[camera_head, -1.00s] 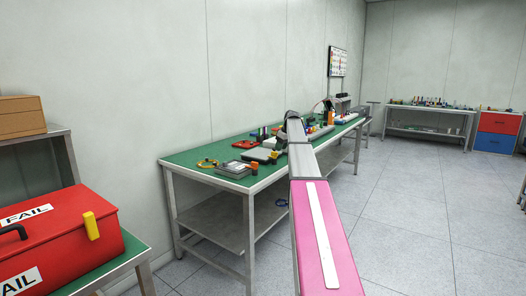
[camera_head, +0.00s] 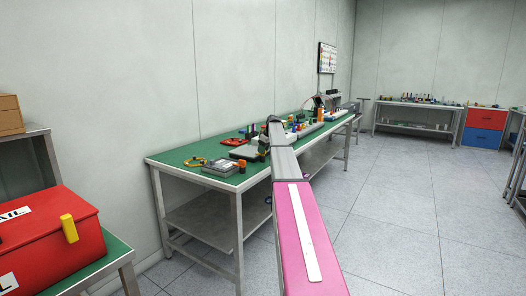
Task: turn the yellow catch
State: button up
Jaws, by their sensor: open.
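The yellow catch (camera_head: 69,228) is on the front side of a red box (camera_head: 45,245) at the left of the head view. It looks like a short upright bar, slightly tilted. The box has white labels, one partly readable, and stands on a green-topped table (camera_head: 122,262). My pink and grey arm (camera_head: 296,225) reaches forward through the middle of the picture, well to the right of the box. I cannot make out my gripper at its far end, and nothing of mine is near the catch.
A long green-topped workbench (camera_head: 190,154) with tools and small parts stands along the wall, partly behind my arm. A shelf with a cardboard box (camera_head: 10,115) is behind the red box. Open tiled floor (camera_head: 390,215) lies to the right.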

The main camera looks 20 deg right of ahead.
jog(key=shift+w+f, duration=0.1)
jog(key=shift+f, duration=0.2)
jog(key=shift+a, duration=0.1)
grip_shut()
